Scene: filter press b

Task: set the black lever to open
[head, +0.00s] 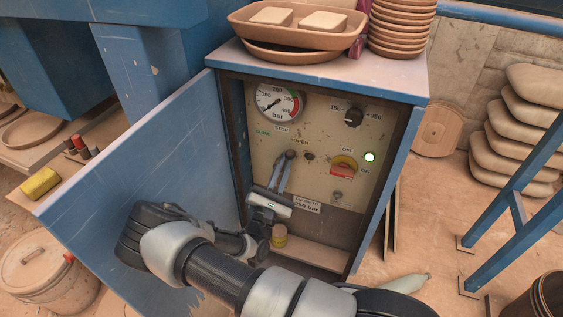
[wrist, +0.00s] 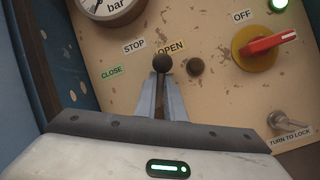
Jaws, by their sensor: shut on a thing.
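The black lever shows its round knob (wrist: 162,63) between the fingertips of my gripper (wrist: 162,84) in the wrist view. My gripper is shut on the lever, and its fingers hide part of the shaft. In the head view the lever knob (head: 290,154) is at the tips of my gripper (head: 284,163), left of the panel's middle.
The panel (head: 320,120) sits inside a blue cabinet with its door (head: 140,170) swung open at left. A pressure gauge (head: 279,103), a black dial (head: 353,117) and a red-yellow switch (head: 343,166) are nearby.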

